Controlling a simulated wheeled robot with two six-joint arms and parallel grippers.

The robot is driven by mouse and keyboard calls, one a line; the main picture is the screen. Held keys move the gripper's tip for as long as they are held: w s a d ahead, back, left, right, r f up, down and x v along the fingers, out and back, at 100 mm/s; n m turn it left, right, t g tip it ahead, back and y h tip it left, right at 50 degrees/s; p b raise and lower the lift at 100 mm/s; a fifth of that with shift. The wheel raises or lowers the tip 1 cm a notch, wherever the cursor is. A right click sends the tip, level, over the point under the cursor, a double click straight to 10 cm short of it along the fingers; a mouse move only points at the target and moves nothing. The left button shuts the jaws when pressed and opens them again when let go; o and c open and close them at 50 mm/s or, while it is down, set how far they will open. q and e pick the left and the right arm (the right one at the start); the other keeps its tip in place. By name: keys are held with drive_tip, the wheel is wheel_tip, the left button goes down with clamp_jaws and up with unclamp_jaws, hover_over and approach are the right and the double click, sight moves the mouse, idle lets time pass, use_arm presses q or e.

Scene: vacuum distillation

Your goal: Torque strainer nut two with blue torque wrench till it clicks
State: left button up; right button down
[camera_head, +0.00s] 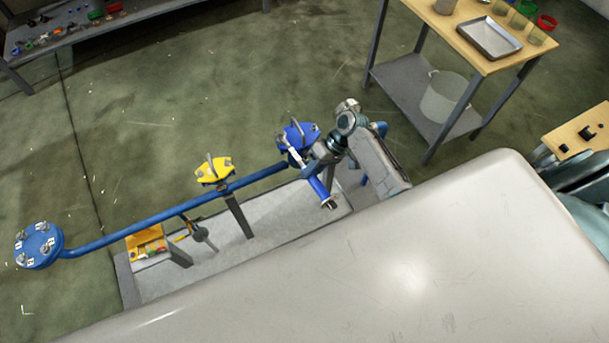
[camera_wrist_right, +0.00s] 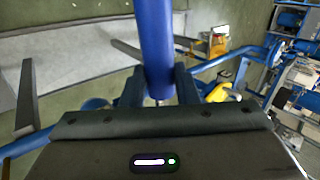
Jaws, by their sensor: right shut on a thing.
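The blue torque wrench (camera_head: 321,190) has a blue handle and a silver shaft that points up-left toward a blue fitting (camera_head: 300,133) on the pipe. My right gripper (camera_head: 311,170) is shut on the handle. In the right wrist view, the blue handle (camera_wrist_right: 155,45) stands between the fingers of the right gripper (camera_wrist_right: 158,88). A round blue flange (camera_head: 38,247) at the pipe's far left end carries several nuts with small white labels, too small to read. The wrench is well apart from this flange. Whether the wrench head touches the blue fitting cannot be told. My left gripper is out of view.
A blue pipe (camera_head: 150,222) runs over a grey plinth (camera_head: 218,266) with a yellow valve (camera_head: 214,170) midway. A yellow tray (camera_head: 146,241) stands near its left end. A wooden table (camera_head: 470,42) with a metal tray stands upper right. A large pale surface (camera_head: 400,270) fills the foreground.

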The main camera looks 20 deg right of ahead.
drive_tip(key=w+d+n+g+h+b, duration=0.2)
drive_tip(key=w+d+n+g+b, duration=0.2)
drive_tip(key=d+n, duration=0.3)
drive_tip(key=shift+w+d+g+b, duration=0.3)
drive_tip(key=shift+w+d+b, duration=0.4)
drive_tip(key=shift+d, duration=0.6)
drive_tip(key=shift+w, duration=0.1)
drive_tip(key=shift+s+a+r+m+t+y+p, duration=0.1)
drive_tip(key=shift+s+a+m+t+y+p, duration=0.3)
drive_tip(key=shift+p, duration=1)
drive_tip(key=shift+s+a+r+m+t+p, duration=0.15)
drive_tip(key=shift+s+a+m+p, duration=0.45)
drive_tip(key=shift+p, duration=0.8)
